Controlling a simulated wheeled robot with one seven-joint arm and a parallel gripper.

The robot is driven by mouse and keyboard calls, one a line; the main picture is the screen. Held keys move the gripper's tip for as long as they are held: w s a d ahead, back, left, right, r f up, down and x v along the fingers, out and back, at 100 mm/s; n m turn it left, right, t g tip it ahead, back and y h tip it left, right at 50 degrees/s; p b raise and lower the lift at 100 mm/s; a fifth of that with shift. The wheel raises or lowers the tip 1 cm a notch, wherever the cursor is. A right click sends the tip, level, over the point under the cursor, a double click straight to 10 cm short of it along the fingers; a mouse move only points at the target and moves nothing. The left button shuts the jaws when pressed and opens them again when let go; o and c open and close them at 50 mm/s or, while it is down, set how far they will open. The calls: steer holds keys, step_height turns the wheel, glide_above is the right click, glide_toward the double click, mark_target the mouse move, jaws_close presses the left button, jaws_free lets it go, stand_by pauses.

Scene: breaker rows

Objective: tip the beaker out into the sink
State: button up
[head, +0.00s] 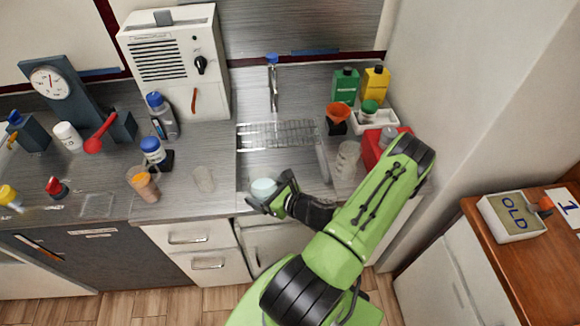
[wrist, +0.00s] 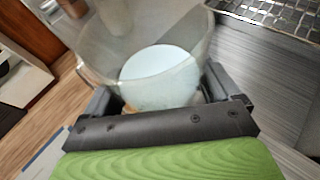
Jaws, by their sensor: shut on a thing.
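A clear beaker with pale blue contents (head: 264,187) is held by my gripper (head: 271,196) at the front edge of the sink (head: 265,170). In the wrist view the clear beaker (wrist: 158,72) stands between the jaws of my gripper (wrist: 160,95), which are shut on its sides. The pale blue contents are still inside it. It looks about upright, though the exact tilt is hard to tell. The sink has a tap (head: 273,85) behind it and a wire rack (head: 275,135) across its back part.
An empty clear beaker (head: 204,180) and a beaker with orange contents (head: 143,187) stand left of the sink. A tall clear vessel (head: 347,158) and a red container (head: 373,148) are on the right. Green (head: 345,87) and yellow bottles (head: 376,83) stand behind.

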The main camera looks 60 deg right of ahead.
mark_target(275, 175)
steer(key=shift+w, duration=0.15)
steer(key=shift+d+r+p, duration=0.1)
steer(key=shift+r+p, duration=0.2)
steer(key=shift+p, duration=0.2)
steer(key=shift+d+r+m+y+p, duration=0.15)
steer(key=shift+r+m+y+p, duration=0.3)
steer(key=shift+p, duration=0.6)
steer(key=shift+d+r+m+g+y+p, duration=0.2)
steer(key=shift+d+m+g+y+p, duration=0.15)
steer(key=shift+m+p, duration=0.35)
steer(key=shift+w+d+r+m+g+y+p, duration=0.2)
steer(key=shift+d+r+m+y+p, duration=0.45)
steer(key=shift+p, duration=0.5)
steer(key=shift+w+d+f+m+y, duration=0.1)
steer(key=shift+d+f+m+y, duration=0.15)
steer(key=shift+f+y, duration=0.2)
steer(key=shift+m, duration=0.25)
steer(key=shift+d, duration=0.1)
steer(key=shift+r+m+y, duration=0.5)
steer(key=shift+r+y, duration=0.1)
